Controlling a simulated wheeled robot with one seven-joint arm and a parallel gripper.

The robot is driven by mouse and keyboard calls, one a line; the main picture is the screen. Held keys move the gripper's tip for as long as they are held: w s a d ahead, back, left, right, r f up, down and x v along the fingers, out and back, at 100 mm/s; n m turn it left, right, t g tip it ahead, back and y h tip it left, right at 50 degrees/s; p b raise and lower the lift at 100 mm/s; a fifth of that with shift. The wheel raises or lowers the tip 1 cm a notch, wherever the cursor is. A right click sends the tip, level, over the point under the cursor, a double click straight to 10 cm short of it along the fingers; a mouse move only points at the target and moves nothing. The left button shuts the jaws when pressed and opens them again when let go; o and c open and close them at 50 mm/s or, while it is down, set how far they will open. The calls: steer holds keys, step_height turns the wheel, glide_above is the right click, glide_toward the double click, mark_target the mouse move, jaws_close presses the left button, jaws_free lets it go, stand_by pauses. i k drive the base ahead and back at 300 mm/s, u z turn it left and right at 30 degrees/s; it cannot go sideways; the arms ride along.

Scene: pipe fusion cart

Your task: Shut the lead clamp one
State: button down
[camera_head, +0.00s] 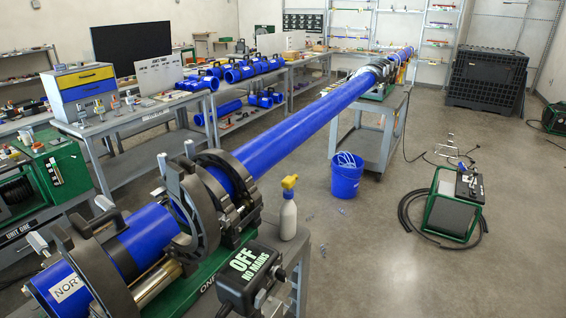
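A pipe fusion cart fills the lower left, its green base (207,284) lettered "ONE". Dark ring clamps line it around blue pipe. One dark curved clamp jaw (201,222) stands up in the middle and looks swung open, with light grey clamp screws beside it. Behind it, another dark clamp (243,187) goes around the long blue pipe (300,134). At the near end, a dark clamp (98,275) goes around a short blue pipe (143,238) with a white "NORT" label. I cannot tell which clamp is lead clamp one. My gripper is not in view.
A control box (246,277) reading "OFF NO MAINS" and a spray bottle (288,208) stand right of the clamps. A blue bucket (346,175) and a green machine (452,206) with a black hose are on the floor. The right foreground floor is clear.

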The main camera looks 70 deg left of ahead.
mark_target(185, 187)
steer(key=i, duration=0.35)
steer(key=u, duration=3.7)
